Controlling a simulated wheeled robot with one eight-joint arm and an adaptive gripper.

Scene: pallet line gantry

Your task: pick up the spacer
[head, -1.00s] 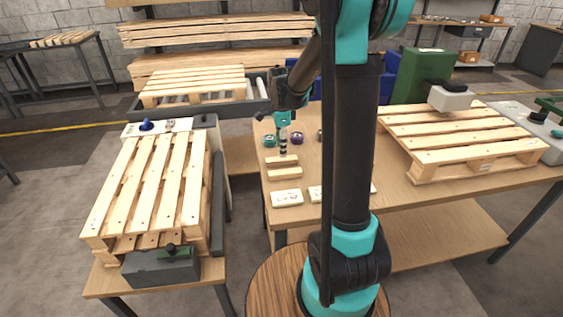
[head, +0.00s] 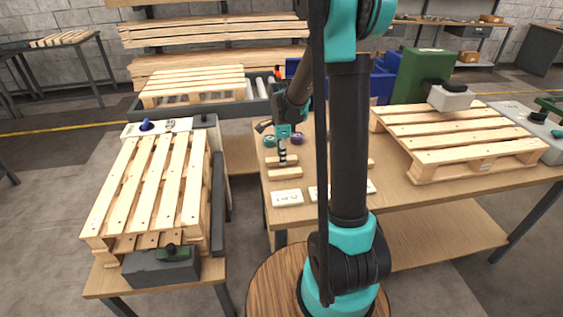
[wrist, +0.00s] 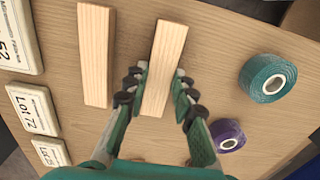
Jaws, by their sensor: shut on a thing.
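The spacer appears to be a pale wooden strip (wrist: 166,58), one of two similar strips lying side by side on the wooden table. My gripper (wrist: 160,84) is shut on this strip, with a finger against each long side near the strip's middle. In the head view my gripper (head: 282,157) points down at the farther strip (head: 293,161), which seems to rest on the table still. The second strip (wrist: 96,54) lies to the left in the wrist view, apart from the fingers; it is the nearer strip (head: 285,173) in the head view.
A teal tape roll (wrist: 268,77) and a purple tape roll (wrist: 227,135) lie right of the held strip. White label plates (wrist: 33,108) line the left side. A pallet (head: 465,140) lies on the table's right; another pallet (head: 150,190) is on the left stand.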

